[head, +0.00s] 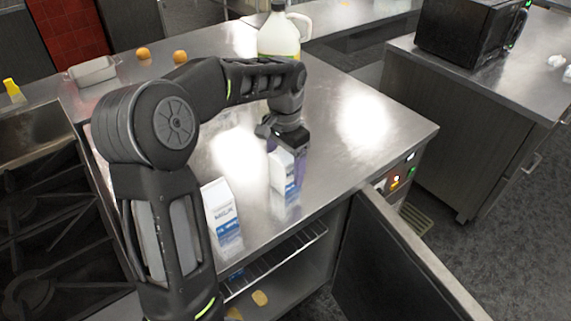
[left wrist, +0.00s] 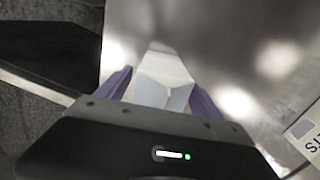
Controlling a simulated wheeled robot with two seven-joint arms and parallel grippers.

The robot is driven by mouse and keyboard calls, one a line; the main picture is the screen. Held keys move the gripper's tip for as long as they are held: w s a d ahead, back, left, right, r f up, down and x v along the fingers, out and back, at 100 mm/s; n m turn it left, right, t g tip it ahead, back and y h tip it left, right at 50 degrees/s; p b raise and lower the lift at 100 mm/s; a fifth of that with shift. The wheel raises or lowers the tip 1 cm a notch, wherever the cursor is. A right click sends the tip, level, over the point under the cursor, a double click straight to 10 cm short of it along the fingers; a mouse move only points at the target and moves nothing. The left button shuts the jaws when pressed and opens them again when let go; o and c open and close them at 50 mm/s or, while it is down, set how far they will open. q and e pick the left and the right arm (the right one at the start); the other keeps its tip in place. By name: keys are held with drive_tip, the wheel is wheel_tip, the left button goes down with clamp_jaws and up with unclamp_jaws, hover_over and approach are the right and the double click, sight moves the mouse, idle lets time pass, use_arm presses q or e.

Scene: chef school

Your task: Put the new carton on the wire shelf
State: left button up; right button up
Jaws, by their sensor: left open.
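A white and blue carton (head: 279,172) stands on the steel counter, under my left gripper (head: 287,168). The gripper points down with its purple fingers open on either side of the carton. In the left wrist view the carton's pale gabled top (left wrist: 163,82) is between the two fingers (left wrist: 160,90). A second carton (head: 220,208), marked MILK, stands on the counter to the left. I cannot tell which carton is the new one. The wire shelf (head: 276,262) is inside the open cabinet below the counter; most of it is hidden. My right gripper is not in view.
The open cabinet door (head: 395,265) sticks out at the lower right. Yellowish pieces (head: 260,298) lie on the cabinet floor. A large jug (head: 279,35), two orange round things (head: 180,56) and a metal tray (head: 92,72) are at the counter's back. A stove (head: 40,210) is left.

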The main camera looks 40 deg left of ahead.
use_arm(q)
drive_tip(key=shift+f, duration=0.1)
drive_tip(key=r, duration=0.6)
drive_tip(key=shift+a+r+b, duration=0.2)
drive_tip(key=shift+r+b, duration=0.15)
drive_tip(key=shift+r, duration=0.7)
drive_tip(key=shift+d+f, duration=0.1)
